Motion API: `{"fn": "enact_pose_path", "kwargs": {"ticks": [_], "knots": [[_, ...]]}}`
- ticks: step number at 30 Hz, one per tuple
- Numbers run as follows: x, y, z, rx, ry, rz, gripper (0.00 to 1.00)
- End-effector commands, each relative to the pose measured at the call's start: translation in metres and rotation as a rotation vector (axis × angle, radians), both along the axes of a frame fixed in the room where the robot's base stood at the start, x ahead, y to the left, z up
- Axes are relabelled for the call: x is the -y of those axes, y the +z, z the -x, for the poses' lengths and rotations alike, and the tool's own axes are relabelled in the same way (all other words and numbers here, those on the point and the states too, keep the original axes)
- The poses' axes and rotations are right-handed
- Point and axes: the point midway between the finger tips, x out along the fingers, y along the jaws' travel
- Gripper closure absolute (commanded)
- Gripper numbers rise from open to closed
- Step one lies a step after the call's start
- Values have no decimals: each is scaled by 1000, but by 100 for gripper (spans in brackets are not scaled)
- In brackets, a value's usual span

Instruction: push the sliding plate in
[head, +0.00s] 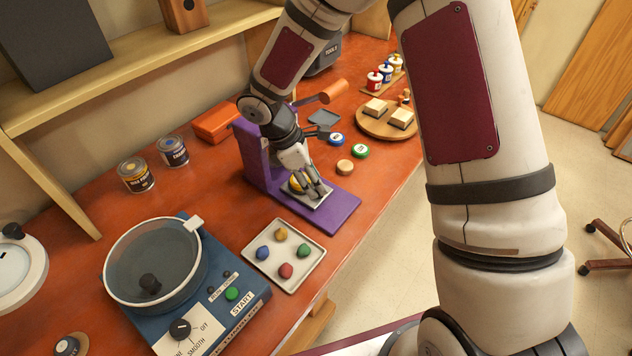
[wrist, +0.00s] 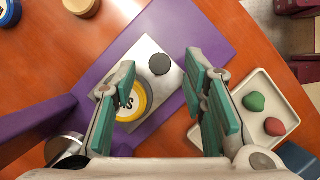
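A purple press (head: 257,158) stands on the orange bench, with its flat base (head: 338,213) towards the front edge. The silver sliding plate (wrist: 172,78) lies on that base and carries a dark round knob (wrist: 159,64) near its outer end. A yellow-rimmed disc with a white lettered face (wrist: 130,104) sits on the plate towards the press upright. My gripper (head: 312,188) is low over the plate, and its fingers hide part of it. In the wrist view my gripper (wrist: 163,96) is open, with one finger pad on each side of the plate and nothing between them gripped.
A white tray (head: 258,249) with several coloured stones lies close to the press base. A blue machine with a round tub (head: 158,265) stands at front left. Lettered discs (head: 360,151) and a wooden round board (head: 372,127) lie beyond the press.

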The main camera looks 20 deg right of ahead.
Motion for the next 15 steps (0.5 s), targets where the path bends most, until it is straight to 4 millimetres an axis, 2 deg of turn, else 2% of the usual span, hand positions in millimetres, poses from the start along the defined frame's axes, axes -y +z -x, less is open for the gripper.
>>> {"fn": "enact_pose_path", "kwargs": {"ticks": [9,15], "knots": [[-25,60,-5,5,0,-1,61],[-35,86,-6,3,1,-1,61]]}}
